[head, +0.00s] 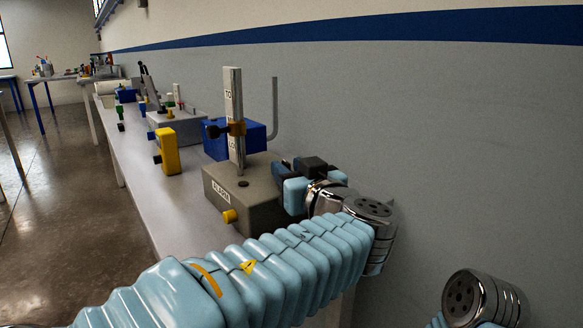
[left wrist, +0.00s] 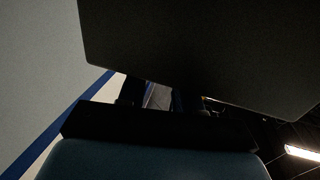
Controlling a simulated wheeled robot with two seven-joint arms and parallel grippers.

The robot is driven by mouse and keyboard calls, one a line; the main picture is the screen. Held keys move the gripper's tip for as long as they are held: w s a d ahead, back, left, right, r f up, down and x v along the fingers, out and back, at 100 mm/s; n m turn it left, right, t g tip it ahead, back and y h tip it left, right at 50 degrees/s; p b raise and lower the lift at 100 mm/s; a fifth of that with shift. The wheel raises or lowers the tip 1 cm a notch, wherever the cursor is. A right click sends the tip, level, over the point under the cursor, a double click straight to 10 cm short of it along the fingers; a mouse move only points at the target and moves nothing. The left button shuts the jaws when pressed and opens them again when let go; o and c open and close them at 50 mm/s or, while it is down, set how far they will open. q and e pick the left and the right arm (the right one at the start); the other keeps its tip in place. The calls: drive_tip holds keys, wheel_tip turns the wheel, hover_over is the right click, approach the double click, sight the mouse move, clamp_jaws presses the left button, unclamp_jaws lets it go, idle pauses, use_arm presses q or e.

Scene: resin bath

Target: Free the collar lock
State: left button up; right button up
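A tall pale post (head: 233,90) with printed marks stands upright on a grey box-shaped base (head: 245,190) with a label. A brown-orange collar (head: 237,128) sits around the post, with a black knob (head: 213,131) on its left side. A yellow knob (head: 230,216) sticks out of the base's front. My left gripper (head: 284,172) is low beside the base's right rear side, apart from the collar. In the left wrist view, its two dark fingers (left wrist: 158,97) stand apart with a gap between them; a large dark block hides their tips. My right gripper is out of view.
A blue box (head: 218,140) and a bent grey rod (head: 274,105) stand behind the post. A yellow block (head: 168,151) and a grey box (head: 180,128) are farther along the bench (head: 140,180). The wall (head: 430,150) runs close along the right.

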use_arm(q)
clamp_jaws()
drive_tip(key=y+b, duration=0.1)
drive_tip(key=n+g+b, duration=0.1)
drive_tip(key=b, duration=0.1)
drive_tip(key=shift+w+d+f+n+y, duration=0.1)
drive_tip(key=shift+d+f+n+y, duration=0.1)
drive_tip(key=shift+n+y, duration=0.15)
drive_tip(key=shift+r+n+g+y, duration=0.2)
drive_tip(key=shift+n+g+y, duration=0.3)
drive_tip(key=shift+y, duration=0.35)
unclamp_jaws()
drive_tip(key=shift+d, duration=0.1)
